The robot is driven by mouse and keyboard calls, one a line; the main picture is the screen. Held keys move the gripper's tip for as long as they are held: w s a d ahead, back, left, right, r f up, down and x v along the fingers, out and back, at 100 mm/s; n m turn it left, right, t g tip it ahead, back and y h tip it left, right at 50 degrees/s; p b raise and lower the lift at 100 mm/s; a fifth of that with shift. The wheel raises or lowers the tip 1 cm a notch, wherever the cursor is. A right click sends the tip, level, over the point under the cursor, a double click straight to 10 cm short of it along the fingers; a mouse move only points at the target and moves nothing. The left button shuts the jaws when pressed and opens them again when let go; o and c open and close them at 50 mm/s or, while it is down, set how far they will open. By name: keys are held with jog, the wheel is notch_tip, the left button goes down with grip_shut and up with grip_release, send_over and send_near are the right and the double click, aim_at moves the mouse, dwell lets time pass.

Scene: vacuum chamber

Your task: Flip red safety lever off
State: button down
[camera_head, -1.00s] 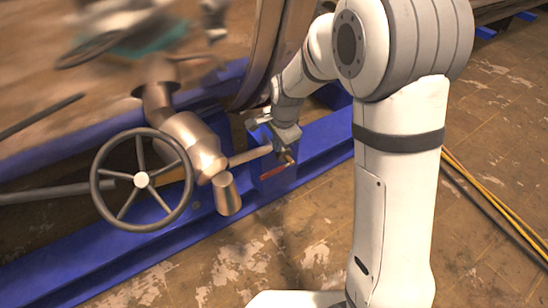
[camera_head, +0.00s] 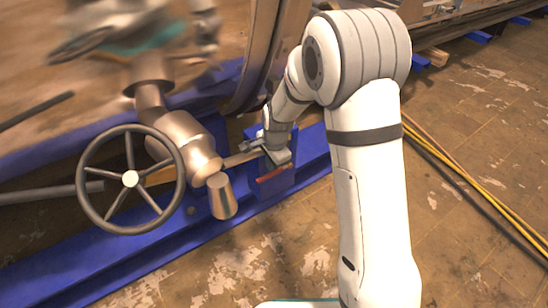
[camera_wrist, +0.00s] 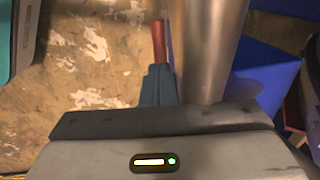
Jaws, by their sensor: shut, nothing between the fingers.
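The red safety lever (camera_head: 272,174) is a thin red bar beside the blue frame, right of the metal valve pipe. It also shows in the wrist view (camera_wrist: 159,40), pointing up the picture alongside a thick metal pipe (camera_wrist: 207,50). My gripper (camera_head: 262,152) is just above the lever in the head view. In the wrist view my gripper's shut blue-grey fingers (camera_wrist: 159,72) are in line with the lever's near end and hide part of it. I cannot tell whether they touch it. Nothing is held.
A spoked handwheel (camera_head: 130,179) and a metal valve body (camera_head: 190,145) stand left of the lever. A blue beam (camera_head: 110,245) runs beneath them. Yellow cables (camera_head: 460,185) lie on the worn floor at right, where there is free room.

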aim_at(268, 175)
jog(key=shift+w+a+f+b, duration=0.15)
jog(key=shift+f+b, duration=0.25)
jog(key=shift+f, duration=0.6)
jog(key=shift+w+a+f+b, duration=0.15)
jog(key=shift+f+b, duration=0.25)
jog(key=shift+f, duration=0.55)
jog(key=shift+d, duration=0.1)
